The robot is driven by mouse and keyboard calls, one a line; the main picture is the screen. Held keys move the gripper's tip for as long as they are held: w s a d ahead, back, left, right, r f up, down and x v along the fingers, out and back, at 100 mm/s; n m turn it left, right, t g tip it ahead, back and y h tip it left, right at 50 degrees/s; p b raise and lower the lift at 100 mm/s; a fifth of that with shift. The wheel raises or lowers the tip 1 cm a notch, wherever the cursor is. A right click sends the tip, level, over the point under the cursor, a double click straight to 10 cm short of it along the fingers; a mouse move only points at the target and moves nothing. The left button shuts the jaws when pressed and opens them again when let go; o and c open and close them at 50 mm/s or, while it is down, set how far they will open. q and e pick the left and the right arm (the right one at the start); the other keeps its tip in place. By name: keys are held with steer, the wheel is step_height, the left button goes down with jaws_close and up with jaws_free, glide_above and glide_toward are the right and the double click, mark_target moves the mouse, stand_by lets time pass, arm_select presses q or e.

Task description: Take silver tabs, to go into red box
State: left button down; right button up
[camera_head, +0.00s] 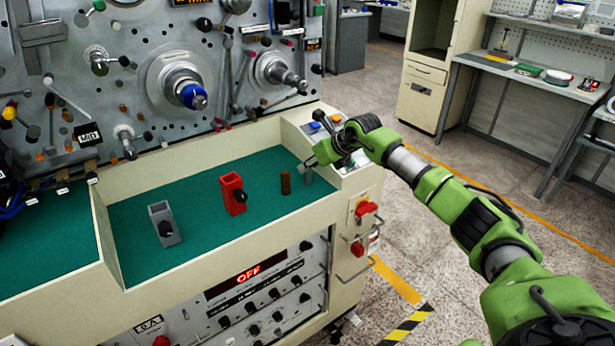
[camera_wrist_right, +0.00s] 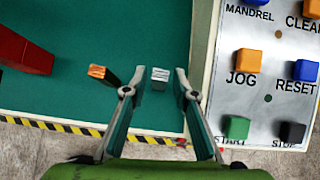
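The silver tabs (camera_head: 307,175) stand as a small upright block on the green mat near the right end of the recess. They show in the wrist view (camera_wrist_right: 160,74), lying between the lines of my two fingers and slightly beyond the tips. My right gripper (camera_wrist_right: 160,93) is open and empty; in the head view it is above and beside the silver tabs (camera_head: 318,157). The red box (camera_head: 232,190), with a black knob on its front, stands left of the tabs. Part of it shows at the left of the wrist view (camera_wrist_right: 24,55). My left gripper is not in view.
Copper-brown tabs (camera_head: 285,182) stand just left of the silver ones, close to my left finger in the wrist view (camera_wrist_right: 100,73). A grey box (camera_head: 163,224) stands farther left. A raised button panel (camera_wrist_right: 265,75) borders the mat on the right. Green mat (camera_head: 200,237) between the boxes is clear.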

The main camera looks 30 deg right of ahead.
steer(key=c, duration=0.7)
steer(key=shift+o, duration=0.2)
steer(key=shift+r, duration=0.2)
steer(key=shift+r+p, duration=1.3)
steer(key=shift+r, duration=0.55)
steer(key=s+d+b, duration=0.1)
steer(key=s+b, duration=0.2)
steer(key=s, duration=0.9)
steer(key=shift+d, duration=0.35)
